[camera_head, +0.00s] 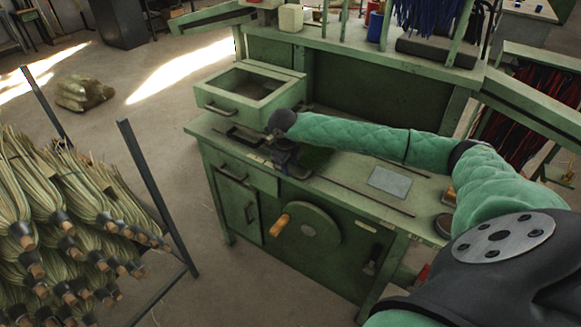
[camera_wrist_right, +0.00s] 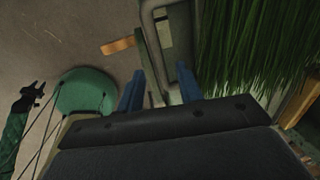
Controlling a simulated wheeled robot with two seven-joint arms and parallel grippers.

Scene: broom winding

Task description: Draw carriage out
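My right arm reaches across the green bench (camera_head: 340,235), and my right gripper (camera_head: 288,160) is low over its left part. In the right wrist view the blue fingers of the gripper (camera_wrist_right: 159,90) stand apart, with a grey bent bar handle (camera_wrist_right: 152,30) reaching between them. The fingers do not look closed on it. The carriage itself is mostly hidden by my arm in the head view, and green bristles (camera_wrist_right: 240,45) show beside the handle.
An open green drawer box (camera_head: 250,90) stands on the bench behind my gripper. A wheel (camera_head: 305,225) with an orange handle (camera_head: 279,226) is on the bench front. A grey plate (camera_head: 389,182) lies on the top. A rack of brooms (camera_head: 65,225) stands at left; floor between is clear.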

